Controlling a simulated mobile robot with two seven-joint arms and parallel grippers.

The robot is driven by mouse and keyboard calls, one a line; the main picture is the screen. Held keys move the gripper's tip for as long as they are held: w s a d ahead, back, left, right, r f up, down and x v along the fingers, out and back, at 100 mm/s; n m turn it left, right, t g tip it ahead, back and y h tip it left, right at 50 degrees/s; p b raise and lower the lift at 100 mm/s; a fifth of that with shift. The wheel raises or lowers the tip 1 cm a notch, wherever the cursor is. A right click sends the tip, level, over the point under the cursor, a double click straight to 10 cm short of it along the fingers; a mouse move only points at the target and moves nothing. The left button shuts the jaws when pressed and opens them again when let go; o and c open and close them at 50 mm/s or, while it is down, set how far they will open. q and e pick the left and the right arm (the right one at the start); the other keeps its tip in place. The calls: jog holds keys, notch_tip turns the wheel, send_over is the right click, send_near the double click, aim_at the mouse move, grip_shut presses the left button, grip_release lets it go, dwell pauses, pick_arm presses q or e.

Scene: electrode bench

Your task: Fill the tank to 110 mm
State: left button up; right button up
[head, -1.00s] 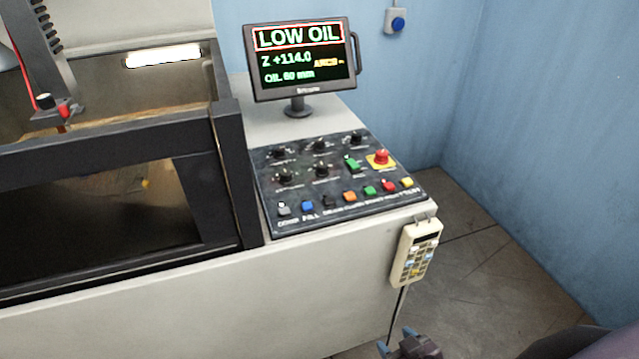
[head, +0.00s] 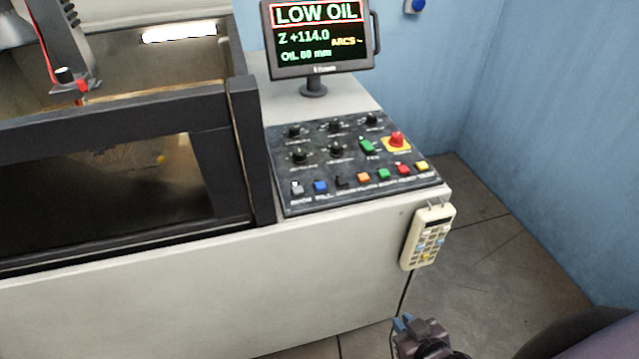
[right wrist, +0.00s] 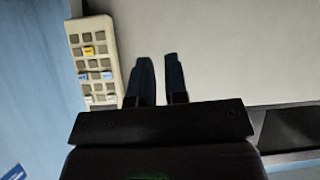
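The tank (head: 110,195) is a dark-framed tub with a window at the left. The monitor (head: 318,40) reads LOW OIL, Z +114.0 and an oil level in mm whose first digit is blurred, 60 or 80. The control panel (head: 285,160) has knobs and a row of coloured buttons. The blue button (head: 321,186) appears labelled FILL. My right gripper (head: 403,324) is at the bottom, below the panel and in front of the cabinet. In the right wrist view its two fingers (right wrist: 160,72) are slightly apart with nothing between them. My left gripper is out of view.
A cream handset (head: 427,238) hangs on the cabinet's right corner, its cable running down near my right gripper; it also shows in the right wrist view (right wrist: 95,60). A red emergency button (head: 396,140) stands on the panel. Open floor (head: 480,270) lies right of the cabinet.

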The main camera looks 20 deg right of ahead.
grip_shut()
dwell(0.9)
jog(key=shift+d, duration=0.1)
